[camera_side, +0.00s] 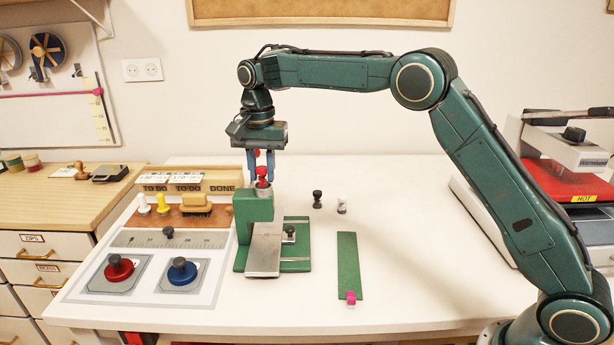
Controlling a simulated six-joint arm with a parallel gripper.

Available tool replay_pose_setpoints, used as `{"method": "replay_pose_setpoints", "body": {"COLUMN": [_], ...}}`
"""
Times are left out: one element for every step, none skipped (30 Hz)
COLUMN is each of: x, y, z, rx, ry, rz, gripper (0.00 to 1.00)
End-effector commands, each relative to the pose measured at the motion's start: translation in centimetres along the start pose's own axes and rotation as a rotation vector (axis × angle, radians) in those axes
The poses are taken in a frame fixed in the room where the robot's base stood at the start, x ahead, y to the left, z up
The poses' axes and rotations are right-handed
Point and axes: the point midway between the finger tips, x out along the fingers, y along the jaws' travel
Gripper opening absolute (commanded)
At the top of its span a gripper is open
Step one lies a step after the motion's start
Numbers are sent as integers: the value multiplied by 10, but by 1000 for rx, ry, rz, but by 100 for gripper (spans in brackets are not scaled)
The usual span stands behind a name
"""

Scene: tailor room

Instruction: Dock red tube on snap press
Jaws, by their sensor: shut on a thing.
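My gripper (262,165) points down above the green snap press (254,205). It is shut on the red tube (262,175), which is upright between the fingers. The lower end of the tube is at the grey ring on top of the press; I cannot tell whether it is seated in it. The press has a grey metal plate (264,255) sloping to the front and a green base, with a small dark knob (290,231) on its right.
A red-knobbed disc (119,268) and a blue-knobbed disc (182,271) lie on the board at left. A dark peg (317,199) and a white-and-dark peg (341,205) stand right of the press. A green strip (348,262) lies at front right. The table behind is clear.

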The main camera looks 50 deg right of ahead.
Motion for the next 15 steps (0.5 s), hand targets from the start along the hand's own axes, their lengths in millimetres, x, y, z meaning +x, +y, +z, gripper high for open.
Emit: {"method": "replay_pose_setpoints", "body": {"x": [0, 0, 0, 0, 1, 1, 2, 2, 3, 3, 4, 4, 5, 5, 6], "y": [0, 0, 0, 0, 0, 0, 0, 0, 0, 0, 0, 0, 0, 0, 0], "z": [0, 0, 0, 0, 0, 0, 0, 0, 0, 0, 0, 0, 0, 0, 0], "rx": [0, 0, 0, 0, 0, 0, 0, 0, 0, 0, 0, 0, 0, 0, 0], "ry": [0, 0, 0, 0, 0, 0, 0, 0, 0, 0, 0, 0, 0, 0, 0], "rz": [0, 0, 0, 0, 0, 0, 0, 0, 0, 0, 0, 0, 0, 0, 0], "gripper": [2, 2, 2, 2, 2, 2, 2, 2, 2, 2, 2, 2, 2, 2, 2]}}
